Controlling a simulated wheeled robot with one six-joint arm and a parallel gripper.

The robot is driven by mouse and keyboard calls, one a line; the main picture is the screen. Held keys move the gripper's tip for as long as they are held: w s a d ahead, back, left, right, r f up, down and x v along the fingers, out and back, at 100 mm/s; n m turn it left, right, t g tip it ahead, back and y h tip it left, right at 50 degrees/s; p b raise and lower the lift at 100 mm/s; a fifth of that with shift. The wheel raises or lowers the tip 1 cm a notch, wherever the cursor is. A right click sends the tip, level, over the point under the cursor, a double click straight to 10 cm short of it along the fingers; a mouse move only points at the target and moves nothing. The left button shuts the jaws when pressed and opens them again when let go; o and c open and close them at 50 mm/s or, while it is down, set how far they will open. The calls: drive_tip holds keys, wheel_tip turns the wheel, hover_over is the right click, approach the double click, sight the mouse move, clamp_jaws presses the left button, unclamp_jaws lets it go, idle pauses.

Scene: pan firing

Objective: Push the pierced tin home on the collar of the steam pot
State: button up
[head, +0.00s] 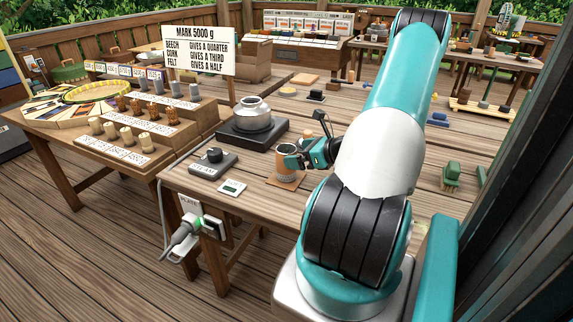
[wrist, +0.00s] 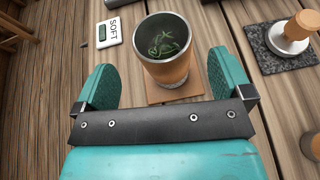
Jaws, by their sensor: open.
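A copper-coloured tin (head: 286,165) stands upright on a brown square mat (head: 287,181) on the near table. In the wrist view the tin (wrist: 166,70) is open at the top, with green leaves inside; I cannot make out any holes in it. My gripper (head: 292,158) is open, with its teal fingers (wrist: 163,78) on either side of the tin and gaps visible at both sides. The silvery steam pot (head: 252,113) sits on a dark hotplate (head: 252,133) left of and behind the tin. Its raised neck is at the top, with no tin on it.
A dark knob box (head: 213,161) and a small white display (head: 231,187) lie near the table's left edge. A tamper-like tool (wrist: 293,34) stands on a dark slab (wrist: 282,52). A sign (head: 200,51) stands behind the pot. A side table (head: 85,155) holds several plugs.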

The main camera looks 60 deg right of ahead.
sight(286, 153)
drive_tip(key=p+x, duration=0.1)
drive_tip(key=x, duration=0.4)
drive_tip(key=shift+w+d, duration=0.15)
drive_tip(key=shift+c, duration=0.2)
drive_tip(key=shift+r, duration=0.1)
drive_tip(key=c, duration=1.1)
